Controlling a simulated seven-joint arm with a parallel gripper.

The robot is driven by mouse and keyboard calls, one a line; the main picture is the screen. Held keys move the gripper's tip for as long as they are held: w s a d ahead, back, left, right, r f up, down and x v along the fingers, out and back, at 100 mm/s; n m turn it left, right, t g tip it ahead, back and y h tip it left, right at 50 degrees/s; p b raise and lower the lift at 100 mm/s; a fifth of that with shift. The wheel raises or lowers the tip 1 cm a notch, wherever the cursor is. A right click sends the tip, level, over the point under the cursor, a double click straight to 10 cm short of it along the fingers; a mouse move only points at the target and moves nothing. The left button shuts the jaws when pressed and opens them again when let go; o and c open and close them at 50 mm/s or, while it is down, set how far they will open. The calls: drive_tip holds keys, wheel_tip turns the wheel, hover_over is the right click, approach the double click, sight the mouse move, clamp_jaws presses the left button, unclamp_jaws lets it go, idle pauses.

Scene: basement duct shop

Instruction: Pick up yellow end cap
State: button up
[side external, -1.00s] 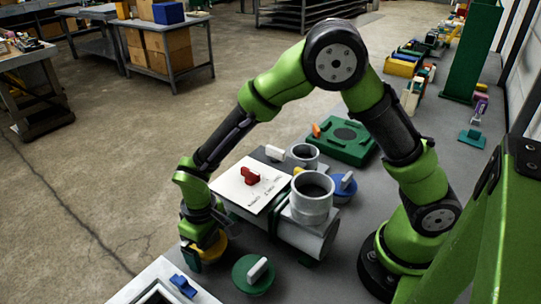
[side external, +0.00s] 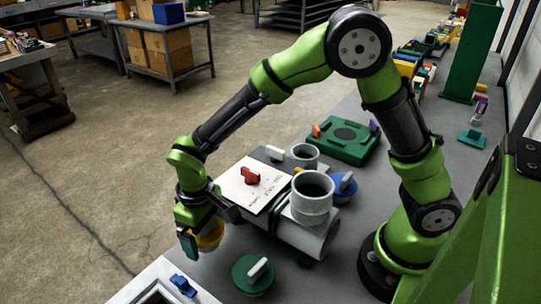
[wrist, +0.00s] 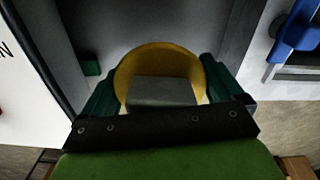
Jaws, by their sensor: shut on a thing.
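The yellow end cap (side external: 211,236) is a round yellow disc with a pale grey block-shaped handle. My gripper (side external: 196,238) is shut on it at the left edge of the grey bench. In the wrist view the yellow end cap (wrist: 160,62) sits between the two dark green fingers of my gripper (wrist: 155,92), with the grey handle between them. In the side view the cap is raised above the bench and partly hidden by the fingers.
A grey duct piece (side external: 312,232) with an upright collar stands right of my gripper, beside a white sheet (side external: 246,192) bearing a red handle. A green cap (side external: 253,274) and a blue cap (side external: 346,186) lie nearby. A blue-handled white frame (side external: 160,278) is at the front.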

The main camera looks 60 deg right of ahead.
wheel_tip(320, 180, up, 18)
drive_tip(key=d+f, duration=0.1)
drive_tip(key=d, duration=0.1)
drive_tip(key=s+d, duration=0.4)
drive_tip(key=s, duration=0.1)
drive_tip(key=s+d, duration=0.4)
drive_tip(key=s, duration=0.2)
drive_tip(key=s+d, duration=0.4)
drive_tip(key=s, duration=0.1)
drive_tip(key=shift+s+d+r, duration=0.25)
drive_tip(key=shift+d+r, duration=0.15)
drive_tip(key=shift+f, duration=2.6)
drive_tip(key=shift+f, duration=0.65)
drive_tip(key=o, duration=0.7)
drive_tip(key=shift+w, duration=0.1)
